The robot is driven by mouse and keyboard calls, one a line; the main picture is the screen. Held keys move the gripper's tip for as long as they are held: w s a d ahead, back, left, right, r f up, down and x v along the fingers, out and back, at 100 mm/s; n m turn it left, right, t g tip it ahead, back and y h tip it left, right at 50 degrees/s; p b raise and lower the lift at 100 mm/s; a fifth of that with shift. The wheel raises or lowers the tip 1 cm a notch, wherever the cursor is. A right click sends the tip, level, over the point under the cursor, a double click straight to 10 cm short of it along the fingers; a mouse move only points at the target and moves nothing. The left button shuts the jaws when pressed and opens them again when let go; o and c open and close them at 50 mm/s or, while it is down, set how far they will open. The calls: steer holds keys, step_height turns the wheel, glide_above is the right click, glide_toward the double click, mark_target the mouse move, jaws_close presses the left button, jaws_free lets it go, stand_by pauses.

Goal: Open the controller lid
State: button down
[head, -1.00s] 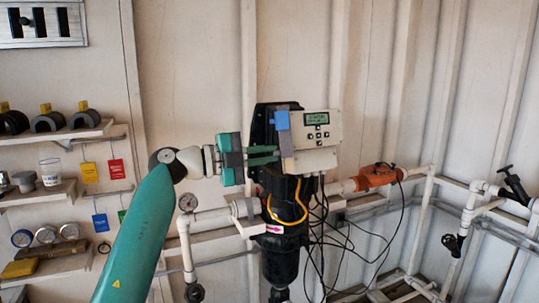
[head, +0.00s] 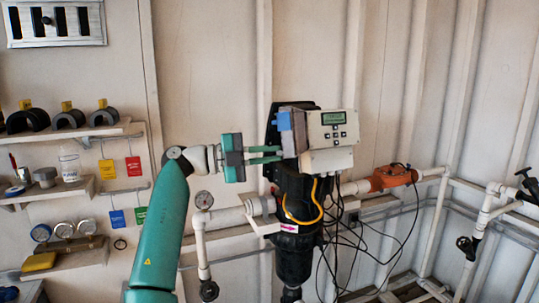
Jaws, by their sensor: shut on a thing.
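The controller is a pale box on the dark reactor head. Its lid (head: 333,129) carries a small green screen and several dark buttons. A blue piece (head: 284,120) sits at the lid's left edge, and a grey-brown side face shows beside it. A pale lower housing (head: 327,160) is below the lid. My gripper (head: 281,154) comes from the left, its teal fingers reaching the left edge of the controller. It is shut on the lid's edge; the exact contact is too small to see. The inside of the controller is hidden.
The black reactor body (head: 294,240) with a yellow hose hangs below the controller. Loose black cables (head: 345,235) hang to its right. White pipes, an orange pump (head: 392,178) and a gauge (head: 203,199) surround it. Shelves (head: 70,135) with parts line the left wall.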

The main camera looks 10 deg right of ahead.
steer(key=c, duration=1.5)
jaws_free()
steer(key=shift+w+a+f, duration=0.15)
steer(key=shift+w+a, duration=0.15)
steer(key=shift+a, duration=1.95)
steer(key=shift+w+a+f, duration=0.15)
steer(key=shift+w+a, duration=0.1)
steer(key=shift+a, duration=2.05)
steer(key=shift+w+a+f, duration=0.15)
steer(key=shift+w+a, duration=0.15)
steer(key=shift+a, duration=1.95)
